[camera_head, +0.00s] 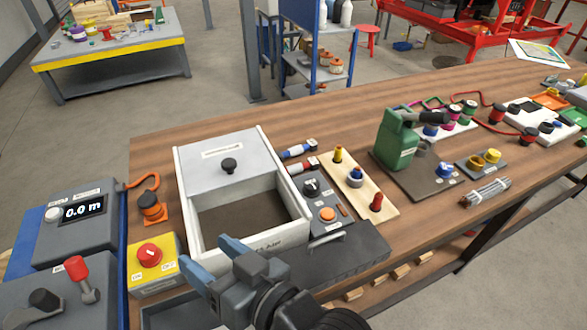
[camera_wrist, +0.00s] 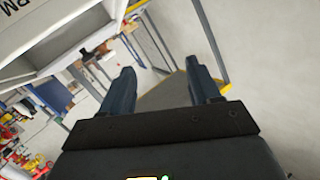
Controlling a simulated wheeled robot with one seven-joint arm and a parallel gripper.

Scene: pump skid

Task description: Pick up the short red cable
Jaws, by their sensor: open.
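A short red and white piece with a dark end (camera_head: 302,165), which looks like the short red cable, lies on the wooden bench just right of the white box. A similar blue and white piece (camera_head: 299,149) lies just behind it. My gripper (camera_head: 214,258) is at the front of the white box, left of and nearer than the red piece. Its two blue fingers are apart with nothing between them. In the wrist view my gripper (camera_wrist: 160,78) is also open and empty, and no cable can be made out there.
The white box (camera_head: 300,228) has an open front compartment. Right of it are a grey switch panel (camera_head: 325,190), a pegged wooden board (camera_head: 372,212) and a green jug (camera_head: 393,140). A yellow button box (camera_head: 153,272) stands left. A longer red cable (camera_head: 494,103) lies far right.

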